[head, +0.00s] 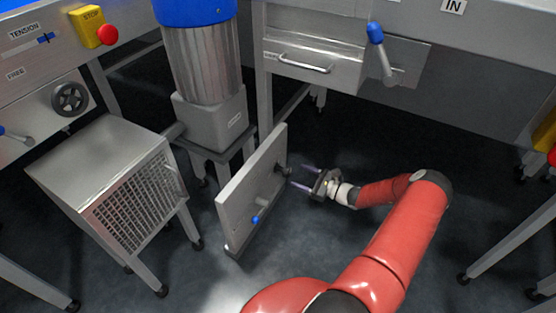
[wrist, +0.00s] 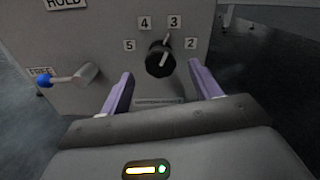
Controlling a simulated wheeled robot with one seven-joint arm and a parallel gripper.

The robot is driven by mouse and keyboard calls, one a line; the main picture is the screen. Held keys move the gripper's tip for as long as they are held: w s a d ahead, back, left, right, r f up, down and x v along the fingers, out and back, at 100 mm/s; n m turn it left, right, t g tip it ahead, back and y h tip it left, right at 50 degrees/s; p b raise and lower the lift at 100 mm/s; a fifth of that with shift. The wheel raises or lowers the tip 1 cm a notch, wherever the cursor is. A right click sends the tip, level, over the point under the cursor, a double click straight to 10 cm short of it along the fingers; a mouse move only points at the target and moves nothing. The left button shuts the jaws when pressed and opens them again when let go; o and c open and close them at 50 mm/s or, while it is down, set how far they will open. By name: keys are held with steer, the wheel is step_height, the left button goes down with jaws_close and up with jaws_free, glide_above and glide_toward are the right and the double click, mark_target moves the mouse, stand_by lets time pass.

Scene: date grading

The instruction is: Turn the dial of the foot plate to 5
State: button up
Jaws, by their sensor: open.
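The foot plate (head: 247,187) is a grey upright panel standing low on the floor. It fills the upper part of the wrist view (wrist: 100,85). Its black dial (wrist: 157,62) sits among the labels 5, 4, 3 and 2, and its pointer end appears to point up toward 3. The dial also shows as a dark knob in the head view (head: 282,170). My gripper (head: 301,176) is open in front of the plate, facing the dial. In the wrist view its two purple fingers (wrist: 160,76) stand apart, left and right of the dial, with nothing between them.
A blue-tipped lever (wrist: 64,78) on the plate points left at the FREE label, with HOLD above. A metal column with a blue top (head: 203,60) stands behind the plate. A grilled cabinet (head: 130,200) is at left. The floor right of the plate is clear except for my arm.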

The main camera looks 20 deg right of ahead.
mark_target(290, 172)
steer(key=x, duration=0.7)
steer(key=shift+w+a, duration=0.2)
steer(key=shift+c, duration=0.4)
steer(key=c, duration=0.9)
